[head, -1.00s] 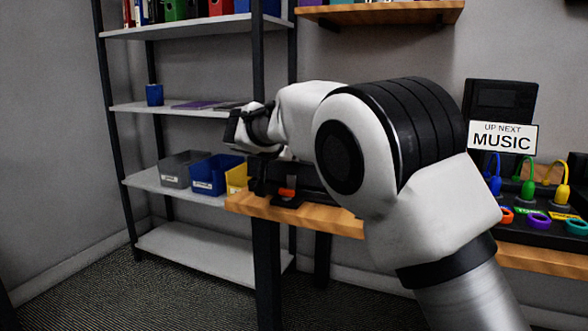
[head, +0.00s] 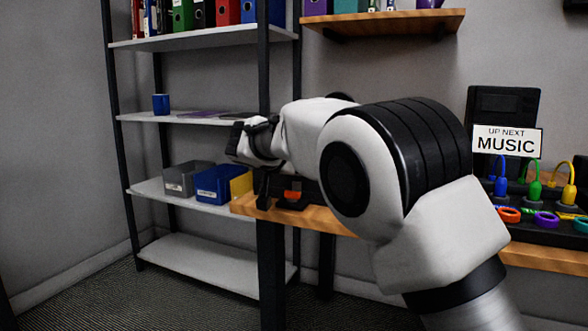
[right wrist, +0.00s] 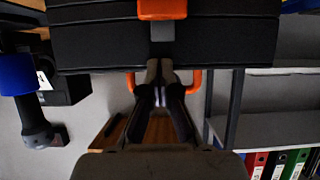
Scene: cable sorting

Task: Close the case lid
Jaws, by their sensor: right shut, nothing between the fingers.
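A black case with an orange latch (head: 292,195) sits on the wooden table, largely hidden behind my right arm in the head view. In the right wrist view the case (right wrist: 100,45) fills the top, with horizontal seams, an orange latch and an orange handle (right wrist: 193,82) partly behind the fingers. My right gripper (right wrist: 159,68) is shut and empty, its fingertips close to the case just by the latch. I cannot tell whether they touch it, or how far the lid stands open. My left gripper is not in view.
A grey shelf rack (head: 215,258) stands at the left with a grey bin (head: 185,180), a blue bin (head: 215,185) and a blue cup (head: 161,104). A black tray of coloured cables (head: 535,225) and a MUSIC sign (head: 507,139) are at the right. Binders (right wrist: 280,165) show in the right wrist view.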

